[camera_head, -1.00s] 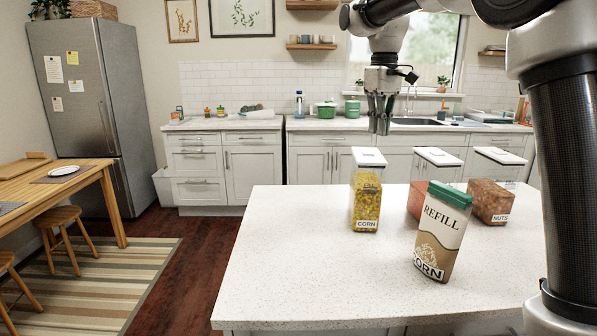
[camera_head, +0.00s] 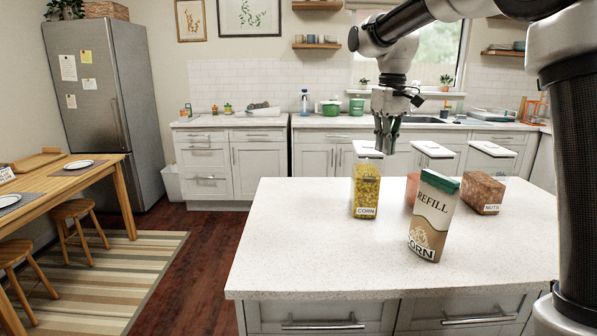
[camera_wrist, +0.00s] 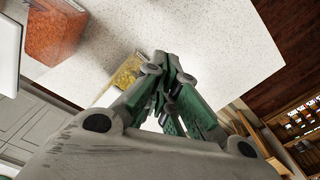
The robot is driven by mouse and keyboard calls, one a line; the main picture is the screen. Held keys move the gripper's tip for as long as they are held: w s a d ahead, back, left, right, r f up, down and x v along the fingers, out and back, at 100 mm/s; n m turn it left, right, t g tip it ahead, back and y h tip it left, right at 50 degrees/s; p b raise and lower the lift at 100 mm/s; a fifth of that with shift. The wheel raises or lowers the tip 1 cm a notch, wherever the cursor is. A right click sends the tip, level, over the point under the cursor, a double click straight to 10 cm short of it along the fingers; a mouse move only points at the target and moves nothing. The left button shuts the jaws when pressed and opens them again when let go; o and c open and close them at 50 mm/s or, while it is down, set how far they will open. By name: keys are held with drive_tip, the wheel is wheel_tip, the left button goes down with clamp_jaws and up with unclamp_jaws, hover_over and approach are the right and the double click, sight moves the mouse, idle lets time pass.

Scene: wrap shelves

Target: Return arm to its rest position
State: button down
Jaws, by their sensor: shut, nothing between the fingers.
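My gripper (camera_head: 386,146) is shut and empty. In the head view it points down, in front of the back counter and above the far edge of the island. In the wrist view my gripper (camera_wrist: 172,62) has its fingertips together, partly covering the yellow corn container (camera_wrist: 127,72). My arm reaches in from the upper right of the head view. The clear corn container (camera_head: 366,186) stands upright on the island, just below my gripper in the picture. I cannot tell the exact gap between them.
A refill corn carton (camera_head: 433,216) stands nearer on the white island (camera_head: 300,240). A nuts container (camera_head: 484,192) and a partly hidden reddish container (camera_head: 412,188) stand behind it. The island's left side is clear. A dining table (camera_head: 60,190) and stools stand at left.

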drive_tip(key=s+d+f+m+t, duration=0.1)
drive_tip(key=s+d, duration=0.4)
drive_tip(key=s, duration=0.5)
drive_tip(key=s+d+f+m+t, duration=0.1)
drive_tip(key=s+d+f+m, duration=0.1)
drive_tip(key=s, duration=0.9)
drive_tip(key=s+d+f+m+t, duration=0.1)
drive_tip(key=s+d+f+t, duration=0.1)
drive_tip(key=s+d, duration=0.5)
drive_tip(key=s, duration=0.3)
drive_tip(key=shift+s+d+f+m, duration=0.15)
drive_tip(key=shift+d+f+m, duration=0.15)
drive_tip(key=shift+f+m, duration=0.1)
